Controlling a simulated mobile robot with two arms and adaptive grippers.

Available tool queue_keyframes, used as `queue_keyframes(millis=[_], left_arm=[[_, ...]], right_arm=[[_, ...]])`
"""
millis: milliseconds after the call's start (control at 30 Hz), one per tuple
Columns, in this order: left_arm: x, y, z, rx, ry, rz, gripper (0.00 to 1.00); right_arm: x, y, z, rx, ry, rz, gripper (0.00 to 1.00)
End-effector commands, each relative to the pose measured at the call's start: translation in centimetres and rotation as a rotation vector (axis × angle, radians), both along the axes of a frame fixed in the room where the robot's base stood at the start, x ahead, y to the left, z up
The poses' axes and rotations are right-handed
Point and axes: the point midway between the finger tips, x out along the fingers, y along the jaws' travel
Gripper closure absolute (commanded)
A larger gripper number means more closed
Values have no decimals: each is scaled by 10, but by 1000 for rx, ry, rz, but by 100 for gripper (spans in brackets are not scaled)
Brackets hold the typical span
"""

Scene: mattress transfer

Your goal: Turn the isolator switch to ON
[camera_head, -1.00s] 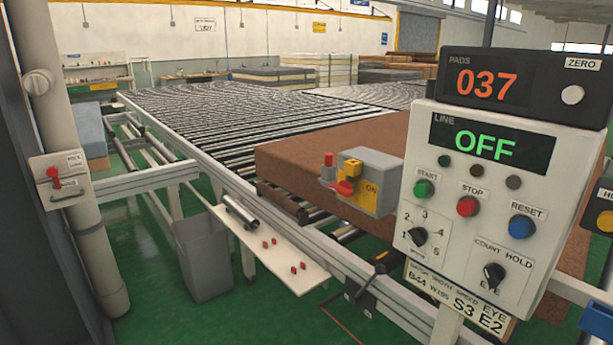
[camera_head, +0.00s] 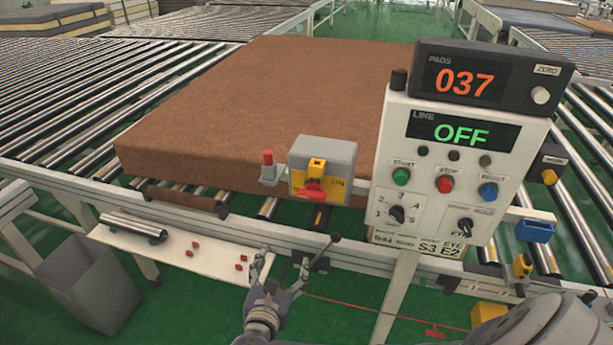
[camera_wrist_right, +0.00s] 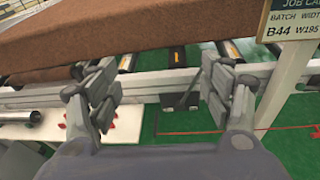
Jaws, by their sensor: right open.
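The isolator switch (camera_head: 322,168) is a grey box with a yellow plate, a red handle (camera_head: 312,190) and a yellow piece above it. It sits on the conveyor's front rail, left of the control panel. "ON" is printed at the plate's right; the red handle lies roughly sideways, and I cannot tell its exact setting. My right gripper (camera_head: 280,275) is open and empty, below and in front of the switch, apart from it. In the right wrist view its two fingers (camera_wrist_right: 150,98) are spread, with the rail beyond; the switch is not seen there. My left gripper is not in view.
The control panel (camera_head: 468,165) stands right of the switch, its line display reading OFF. A brown mattress (camera_head: 250,100) lies on the rollers behind. A black lever (camera_head: 325,250) projects near my right gripper. A white shelf (camera_head: 190,250) with red pieces and a grey bin (camera_head: 85,285) are at left.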

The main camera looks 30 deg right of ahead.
Motion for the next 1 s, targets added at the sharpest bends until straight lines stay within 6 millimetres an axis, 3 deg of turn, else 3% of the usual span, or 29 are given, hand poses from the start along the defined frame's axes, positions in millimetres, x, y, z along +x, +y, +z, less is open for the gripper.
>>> queue_keyframes(millis=[33,100,200,300,467,700,1000], left_arm=[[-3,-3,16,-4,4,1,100],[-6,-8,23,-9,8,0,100],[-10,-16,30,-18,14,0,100],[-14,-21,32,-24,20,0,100],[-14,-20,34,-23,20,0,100],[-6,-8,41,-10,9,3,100],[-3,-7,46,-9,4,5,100]], right_arm=[[-6,2,49,-62,-29,-7,27],[-18,2,91,-132,-52,-30,27],[-34,0,129,-192,-69,-64,27],[-43,-2,147,-218,-75,-84,27],[-41,-10,153,-232,-77,-94,27],[-14,-42,154,-235,-79,-94,27],[13,-73,153,-230,-76,-95,27]])
